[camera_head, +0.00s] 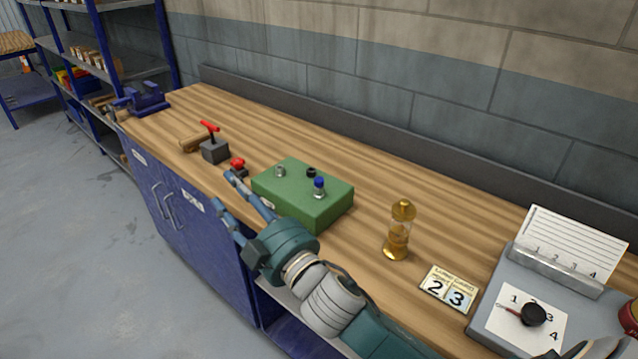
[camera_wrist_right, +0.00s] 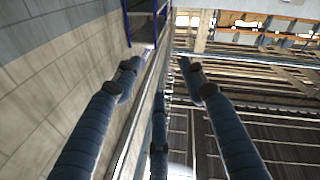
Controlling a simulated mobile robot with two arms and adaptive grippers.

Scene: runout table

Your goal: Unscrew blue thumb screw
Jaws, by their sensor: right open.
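The blue thumb screw (camera_head: 319,183) stands upright on top of the green box (camera_head: 316,216), towards its right side, above a metal fitting. My right gripper (camera_head: 225,190) is in front of and left of the green box in the head view, its fingers spread apart and empty, pointing up and left. The right wrist view shows the open fingers (camera_wrist_right: 160,75) with nothing between them; the screw does not show there. My left gripper is not in view.
On the box are a black knob (camera_head: 311,172) and a silver knob (camera_head: 280,171). Left stand a red button (camera_head: 237,163), a red-handled lever (camera_head: 211,140) and a blue vise (camera_head: 146,99).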

